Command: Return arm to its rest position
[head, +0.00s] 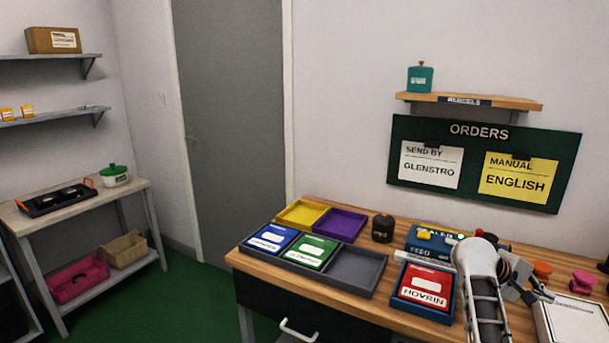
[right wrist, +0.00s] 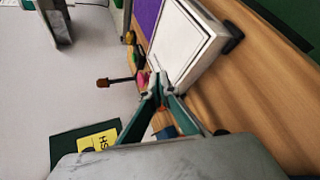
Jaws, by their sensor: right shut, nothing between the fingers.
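My right arm (head: 485,290) comes in from the bottom right of the head view and reaches over the wooden workbench (head: 345,315). My right gripper (head: 545,296) is shut and empty, beside the white flat box (head: 575,322) at the right. In the right wrist view the gripper's fingertips (right wrist: 158,88) meet, with the white box (right wrist: 185,45) just beyond them. My left gripper is not in view.
A blue tray with a red HOVRIN box (head: 424,288) stands left of my arm. A grey tray (head: 357,272) holds blue and green boxes. Orange (head: 542,268) and pink (head: 582,280) items stand near the gripper. The ORDERS board (head: 480,133) hangs behind.

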